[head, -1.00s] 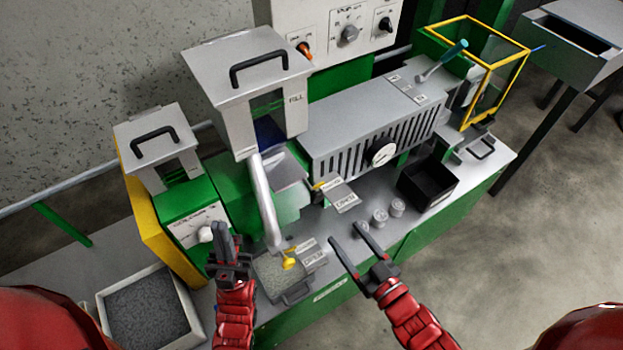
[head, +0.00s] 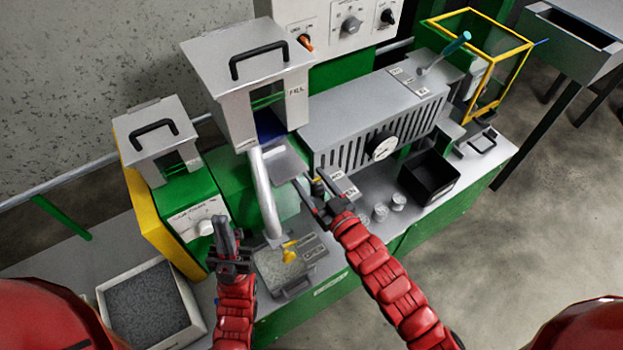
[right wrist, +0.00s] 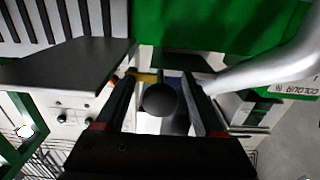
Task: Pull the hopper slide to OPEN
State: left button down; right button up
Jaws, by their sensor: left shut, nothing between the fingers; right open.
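The large grey hopper (head: 245,85) with a black top handle and a FILL label stands at centre left. A grey plate (head: 287,164) juts out below it. Small labels (head: 341,184) sit beside my right gripper, partly covered; one ends in "EN". My right gripper (head: 310,178) is open by the plate's right end. In the right wrist view, a dark round knob (right wrist: 160,100) lies between its open fingers, with a yellow piece (right wrist: 146,77) behind it. I cannot tell whether the fingers touch the knob. My left gripper (head: 224,220) is shut and empty, left of the slanted pipe.
The silvery pipe (head: 266,200) runs down to a grey-filled tray (head: 295,288) with a yellow piece. A ribbed grey barrel (head: 375,120) with a gauge is behind. A black bin (head: 430,178) and small cups (head: 390,205) stand right. A granule box (head: 150,305) is at lower left.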

jog(key=shift+a, duration=0.1)
grip_shut()
dwell(0.3)
dwell(1.1)
